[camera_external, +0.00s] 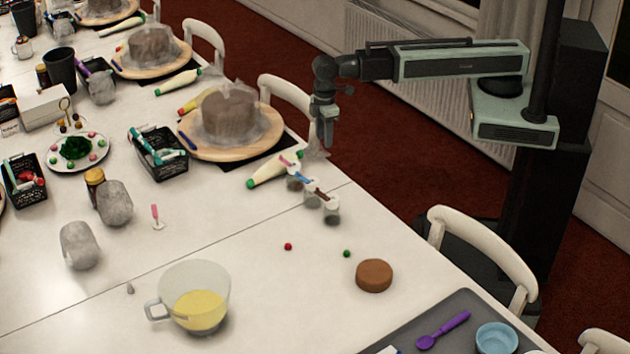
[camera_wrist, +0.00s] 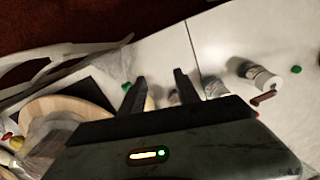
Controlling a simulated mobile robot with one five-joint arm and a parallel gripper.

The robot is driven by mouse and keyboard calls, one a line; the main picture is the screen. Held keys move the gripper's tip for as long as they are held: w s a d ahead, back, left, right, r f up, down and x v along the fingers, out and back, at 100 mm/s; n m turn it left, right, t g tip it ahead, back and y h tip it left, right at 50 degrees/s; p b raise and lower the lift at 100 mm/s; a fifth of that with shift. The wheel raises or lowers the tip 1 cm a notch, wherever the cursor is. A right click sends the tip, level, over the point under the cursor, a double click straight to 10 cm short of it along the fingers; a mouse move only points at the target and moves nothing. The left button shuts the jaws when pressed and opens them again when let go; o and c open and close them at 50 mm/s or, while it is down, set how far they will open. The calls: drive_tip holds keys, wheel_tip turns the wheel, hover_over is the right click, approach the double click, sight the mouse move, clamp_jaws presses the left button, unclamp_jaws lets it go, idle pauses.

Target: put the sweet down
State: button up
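A small red sweet (camera_external: 288,246) and a small green sweet (camera_external: 347,253) lie apart on the white table. A green sweet also shows at the right edge of the wrist view (camera_wrist: 296,69). My gripper (camera_external: 325,140) hangs pointing down above the table's right edge, well away from both sweets. In the wrist view its two fingers (camera_wrist: 160,77) stand apart with no sweet visible between them.
Several small jars (camera_external: 331,212) stand below my gripper. A cake under film rests on a wooden turntable (camera_external: 262,148) to the left. A brown round cake (camera_external: 374,275), a jug of yellow liquid (camera_external: 201,297) and a grey tray (camera_external: 452,309) are nearer. Chairs (camera_external: 480,246) line the edge.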

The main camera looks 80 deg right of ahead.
drive_tip(key=s+d+m, duration=0.2)
drive_tip(key=d+m, duration=0.1)
drive_tip(key=d, duration=0.7)
drive_tip(key=s+d+m, duration=0.2)
drive_tip(key=d+m, duration=0.2)
drive_tip(key=d, duration=0.7)
